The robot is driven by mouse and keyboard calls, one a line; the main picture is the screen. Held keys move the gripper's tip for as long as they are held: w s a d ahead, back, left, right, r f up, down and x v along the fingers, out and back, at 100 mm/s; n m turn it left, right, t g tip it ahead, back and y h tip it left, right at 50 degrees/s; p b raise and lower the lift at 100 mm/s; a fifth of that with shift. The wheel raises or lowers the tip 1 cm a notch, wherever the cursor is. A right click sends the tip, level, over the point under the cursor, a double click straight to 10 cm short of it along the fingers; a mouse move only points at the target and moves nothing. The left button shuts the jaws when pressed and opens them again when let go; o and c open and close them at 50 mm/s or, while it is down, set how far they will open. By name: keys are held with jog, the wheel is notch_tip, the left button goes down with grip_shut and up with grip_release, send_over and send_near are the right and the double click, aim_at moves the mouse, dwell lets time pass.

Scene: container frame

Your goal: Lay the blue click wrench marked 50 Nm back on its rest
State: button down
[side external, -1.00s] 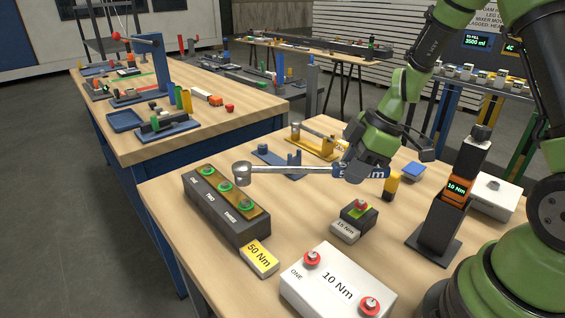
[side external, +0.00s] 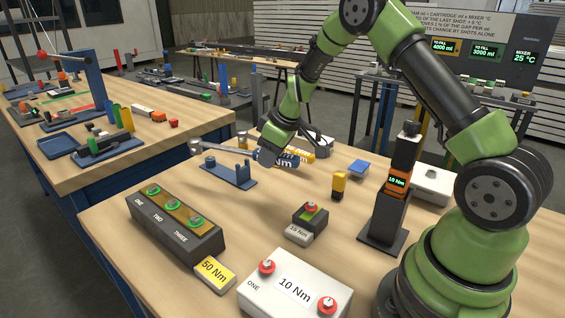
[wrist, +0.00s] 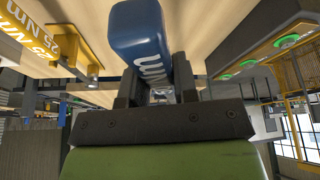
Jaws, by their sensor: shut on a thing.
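The blue click wrench has a blue handle (side external: 287,160) with partly hidden white lettering ending in "Nm", a steel shaft and a round head at its left end. My gripper (side external: 268,154) is shut on the handle; the handle also shows between the fingers in the wrist view (wrist: 140,35). The wrench is held roughly level, head to the left. A blue rest (side external: 228,178) with a base plate and uprights stands on the bench below and in front of the shaft. The wrench appears above the rest, apart from it; the exact gap is hard to tell.
A yellow rest (side external: 300,147) stands close behind my gripper; it also shows in the wrist view (wrist: 65,35), marked 25 Nm.

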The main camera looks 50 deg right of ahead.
jog(key=shift+w+d+f+m+h, duration=0.2)
jog(key=shift+w+d+f+m, duration=0.1)
jog(key=shift+w+f+m, duration=0.4)
jog(key=shift+w+d+f+m+h, duration=0.25)
jog(key=shift+w+f+m, duration=0.15)
jog(key=shift+w, duration=0.45)
jog(key=shift+w+d+f+m+h, duration=0.15)
jog(key=shift+w+d+f+m, duration=0.15)
jog(key=shift+w+f+m, duration=0.4)
jog(key=shift+w+f, duration=0.1)
jog(key=shift+f, duration=1.65)
dwell(1.0)
jog(key=c, duration=0.8)
grip_release()
jog(key=shift+f, duration=0.1)
jog(key=v, duration=1)
notch_tip(320, 180, up, 6)
